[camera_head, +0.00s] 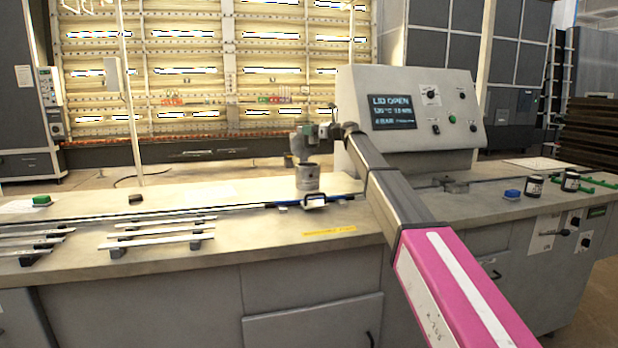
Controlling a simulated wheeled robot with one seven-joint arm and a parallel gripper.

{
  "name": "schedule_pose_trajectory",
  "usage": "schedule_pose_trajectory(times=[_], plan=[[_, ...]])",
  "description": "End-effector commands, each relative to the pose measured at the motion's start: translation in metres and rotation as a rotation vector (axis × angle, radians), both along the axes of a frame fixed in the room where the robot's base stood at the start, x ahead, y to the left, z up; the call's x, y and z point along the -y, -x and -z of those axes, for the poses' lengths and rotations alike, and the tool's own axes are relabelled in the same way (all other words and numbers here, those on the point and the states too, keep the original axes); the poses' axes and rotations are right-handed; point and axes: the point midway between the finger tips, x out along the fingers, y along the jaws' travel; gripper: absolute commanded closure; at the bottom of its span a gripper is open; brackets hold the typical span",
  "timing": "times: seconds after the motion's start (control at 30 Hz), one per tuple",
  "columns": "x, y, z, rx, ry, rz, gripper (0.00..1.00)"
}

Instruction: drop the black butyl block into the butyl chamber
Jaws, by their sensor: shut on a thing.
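My gripper (304,142) is at the end of my arm, just above a grey upright cylinder (308,180), which looks like the butyl chamber, on the bench. The gripper is small in view and shut. What it holds is barely visible; I take it to be the black butyl block. I cannot tell whether it touches the chamber's rim, and the inside of the chamber is hidden. A separate small dark block (136,198) lies on the bench to the left.
A control panel (410,110) reading "LID OPEN" stands behind my arm. Metal rails (155,235) and a green block (41,200) are at left. The bench front near the yellow label (330,232) is clear.

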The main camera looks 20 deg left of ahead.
Motion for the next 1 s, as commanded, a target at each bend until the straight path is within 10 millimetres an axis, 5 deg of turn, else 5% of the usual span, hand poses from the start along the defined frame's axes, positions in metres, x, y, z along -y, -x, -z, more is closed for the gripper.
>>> schedule_pose_trajectory(times=[0.5, 0.87, 0.9, 0.97, 1.0], plan=[[0.0, 0.0, 0.049, -0.001, -0.001, 0.001, 0.65], [0.0, 0.0, 0.055, 0.0, -0.001, 0.001, 0.65], [0.0, 0.0, 0.055, 0.0, -0.001, 0.001, 0.23], [0.0, 0.0, 0.055, 0.0, -0.001, 0.001, 0.03], [0.0, 0.0, 0.055, 0.0, -0.001, 0.001, 0.03]])
